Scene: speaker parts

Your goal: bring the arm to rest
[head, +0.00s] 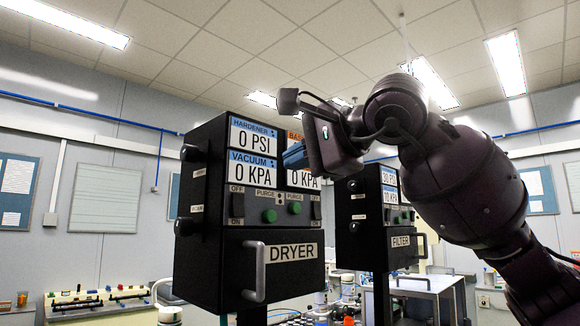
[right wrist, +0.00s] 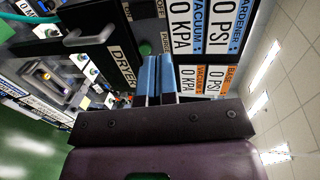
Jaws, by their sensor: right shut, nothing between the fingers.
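My right arm comes in from the right in the head view and is raised. Its gripper (head: 294,156) has blue fingers and is in front of the right part of the black dryer box (head: 215,262). In the right wrist view the two blue fingers of the gripper (right wrist: 155,78) lie side by side, shut with nothing between them. The gripper hides part of the dryer's right-hand displays. I cannot tell whether it touches the box. My left gripper is in neither view.
The dryer has a drawer handle (head: 254,272), green buttons and black side knobs. A black filter box (head: 375,240) stands behind, partly covered by my arm. A bench with small parts (head: 95,300) is at lower left. The space above the dryer is open up to the ceiling.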

